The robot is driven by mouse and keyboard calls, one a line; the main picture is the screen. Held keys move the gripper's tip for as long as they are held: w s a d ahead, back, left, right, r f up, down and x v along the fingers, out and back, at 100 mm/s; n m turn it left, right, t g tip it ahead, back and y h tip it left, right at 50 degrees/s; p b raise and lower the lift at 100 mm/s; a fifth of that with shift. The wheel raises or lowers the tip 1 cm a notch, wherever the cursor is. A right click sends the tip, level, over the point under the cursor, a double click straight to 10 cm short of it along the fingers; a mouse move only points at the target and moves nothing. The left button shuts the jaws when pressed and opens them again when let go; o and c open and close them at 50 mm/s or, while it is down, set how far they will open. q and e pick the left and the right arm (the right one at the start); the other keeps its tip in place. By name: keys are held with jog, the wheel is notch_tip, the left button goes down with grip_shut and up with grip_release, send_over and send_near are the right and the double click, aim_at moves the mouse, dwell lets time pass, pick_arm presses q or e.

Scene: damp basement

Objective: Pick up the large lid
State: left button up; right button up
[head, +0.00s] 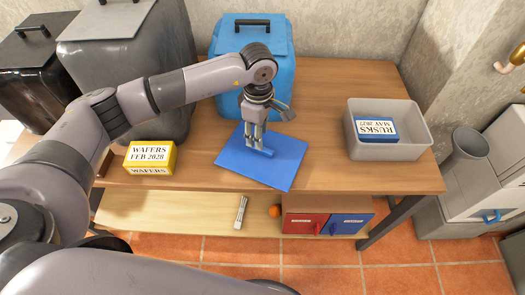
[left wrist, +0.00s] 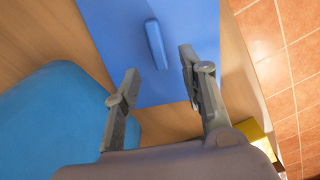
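A large flat blue lid (head: 284,170) lies on the wooden table near its front edge. Its raised bar handle (left wrist: 156,45) shows in the left wrist view. My left gripper (head: 255,145) points down over the lid at the handle. In the left wrist view the two fingers of my left gripper (left wrist: 159,66) are apart, with the handle just ahead of the gap between them and clear space on both sides. The fingers hide part of the handle in the head view. My right gripper is not in view.
A blue bin (head: 228,75) stands behind the lid. A yellow wafers box (head: 150,158) is left of it, by a grey bin (head: 130,65). A grey tray (head: 415,150) with a blue rusks box (head: 376,130) is at right. Red (head: 304,222) and blue (head: 345,223) drawers sit below.

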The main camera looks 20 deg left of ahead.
aim_at(263, 152)
pick_arm(q)
jog(key=shift+w+d+f+p, duration=0.15)
jog(key=shift+f+p, duration=0.25)
jog(key=shift+f, duration=1.15)
jog(key=shift+s+d+f+p, duration=0.1)
jog(key=shift+f+p, duration=0.25)
jog(key=shift+f, duration=1.2)
jog(key=shift+c, duration=0.2)
grip_shut()
